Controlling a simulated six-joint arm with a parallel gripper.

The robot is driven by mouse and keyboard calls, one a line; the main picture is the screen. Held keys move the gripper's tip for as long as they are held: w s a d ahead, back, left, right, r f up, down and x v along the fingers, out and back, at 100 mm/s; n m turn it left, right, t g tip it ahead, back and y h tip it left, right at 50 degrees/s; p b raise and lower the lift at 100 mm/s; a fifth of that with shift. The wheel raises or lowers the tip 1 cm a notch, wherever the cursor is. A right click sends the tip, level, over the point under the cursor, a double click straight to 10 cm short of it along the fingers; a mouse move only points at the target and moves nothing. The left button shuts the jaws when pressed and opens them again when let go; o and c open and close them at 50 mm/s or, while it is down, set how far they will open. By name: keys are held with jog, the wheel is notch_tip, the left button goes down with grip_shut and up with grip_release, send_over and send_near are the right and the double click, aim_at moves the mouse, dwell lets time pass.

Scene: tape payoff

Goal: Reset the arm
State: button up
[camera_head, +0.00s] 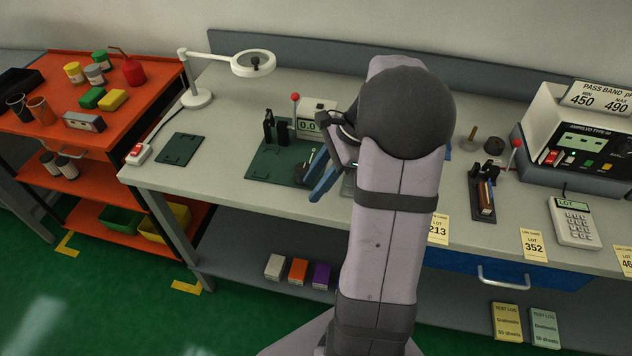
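My arm rises through the middle of the picture, and its large dark joint hides part of the bench behind it. My gripper (312,188) hangs left of that joint over the grey workbench (225,140). Its two blue fingers point down and left, with a gap between them, and I see nothing held there. A dark green fixture plate (268,165) with black posts lies just left of the fingers.
A white magnifier lamp (196,98) and a dark green mat (181,149) are at the left. An orange cart (60,122) stands beyond. At the right are a tester (575,145), a calculator (573,222) and a black holder (483,197). Lot tags hang along the front edge.

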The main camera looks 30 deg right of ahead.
jog(key=s+a+f+n+g+h+p, duration=0.1)
jog(key=s+a+n+h, duration=0.1)
jog(key=s+a+n, duration=0.4)
jog(key=s+a+f+n+g+h+p, duration=0.1)
jog(key=s+a+n+h, duration=0.2)
jog(key=n, duration=1.2)
jog(key=s+a, duration=0.3)
jog(key=a, duration=0.2)
jog(key=shift+s+f+n+p, duration=0.15)
jog(key=shift+s+n+p, duration=0.2)
jog(key=shift+s+n, duration=0.05)
jog(key=shift+c, duration=0.6)
